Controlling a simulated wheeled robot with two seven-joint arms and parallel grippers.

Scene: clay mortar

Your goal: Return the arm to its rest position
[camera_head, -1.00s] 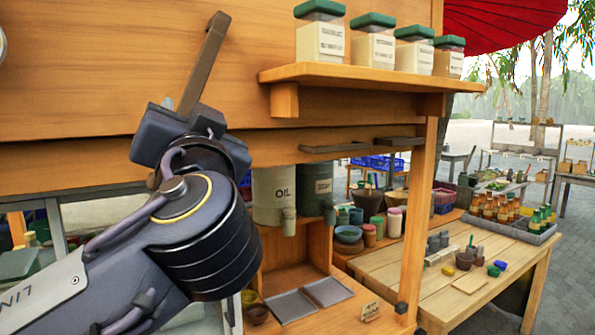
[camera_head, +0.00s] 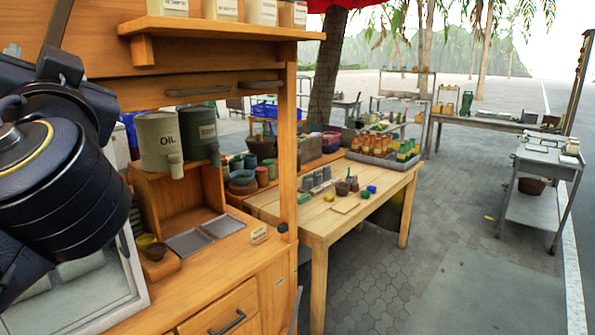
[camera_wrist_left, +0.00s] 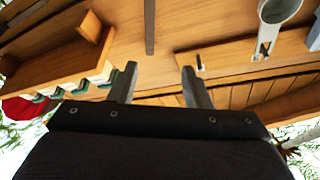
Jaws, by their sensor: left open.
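My left arm, dark with black ridged rings (camera_head: 65,185), fills the left edge of the head view. My left gripper shows only in part at the top left of that view, in front of the wooden stall. In the left wrist view my left gripper (camera_wrist_left: 160,82) has its two grey fingers wide apart. Nothing is between the fingers. Wooden panels and a shelf lie beyond them. My right gripper is not in view.
The stall's upper shelf (camera_head: 215,29) with jars is right of my left arm. Below stand an OIL canister (camera_head: 160,142) and a darker canister (camera_head: 202,135). A wooden table (camera_head: 320,218) holds small pots and bottles. Paved ground (camera_head: 440,235) at the right is open.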

